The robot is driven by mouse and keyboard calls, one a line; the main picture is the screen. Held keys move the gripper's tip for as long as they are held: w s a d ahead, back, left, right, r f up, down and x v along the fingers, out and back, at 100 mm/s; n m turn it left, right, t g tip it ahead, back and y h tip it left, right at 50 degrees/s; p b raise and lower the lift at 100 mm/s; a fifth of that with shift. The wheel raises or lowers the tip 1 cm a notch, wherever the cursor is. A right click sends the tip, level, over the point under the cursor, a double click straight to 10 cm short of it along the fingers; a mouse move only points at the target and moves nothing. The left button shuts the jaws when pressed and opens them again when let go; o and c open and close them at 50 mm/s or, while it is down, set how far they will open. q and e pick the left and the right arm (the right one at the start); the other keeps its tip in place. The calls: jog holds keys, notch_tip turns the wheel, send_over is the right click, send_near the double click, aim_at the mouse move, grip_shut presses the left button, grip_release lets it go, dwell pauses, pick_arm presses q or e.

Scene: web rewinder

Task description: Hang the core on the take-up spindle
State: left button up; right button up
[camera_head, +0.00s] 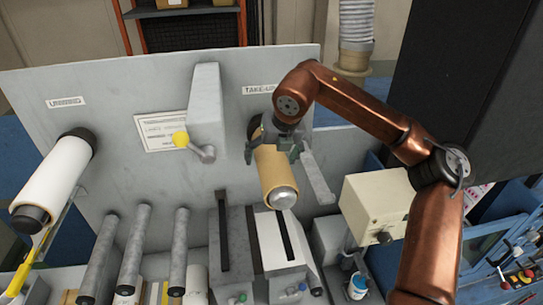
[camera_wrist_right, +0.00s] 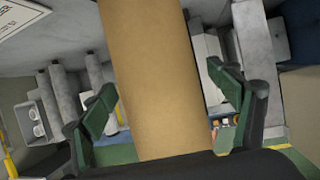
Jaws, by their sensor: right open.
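The tan cardboard core (camera_head: 273,172) is around the take-up spindle, under the partly covered "TAKE-UP" label (camera_head: 259,90). The silver end of the spindle (camera_head: 283,198) sticks out of the core's near end. My right gripper (camera_head: 273,150) is at the far half of the core, with its fingers on either side of it. In the right wrist view, the core (camera_wrist_right: 160,70) runs between the two open green-padded fingers of my right gripper (camera_wrist_right: 165,100), with gaps on both sides. My left gripper is not in view.
A white roll (camera_head: 55,178) sits on the unwind side at left. Several grey rollers (camera_head: 132,250) stand below the back panel. A grey arm (camera_head: 318,180) hangs just right of the core, and a cream box (camera_head: 375,207) is further right.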

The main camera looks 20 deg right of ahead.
jog(key=shift+w+f, duration=0.1)
jog(key=shift+w, duration=0.1)
jog(key=c, duration=1.4)
jog(key=shift+w+d, duration=0.2)
jog(key=shift+w, duration=0.65)
jog(key=shift+s, duration=0.1)
jog(key=o, duration=1.4)
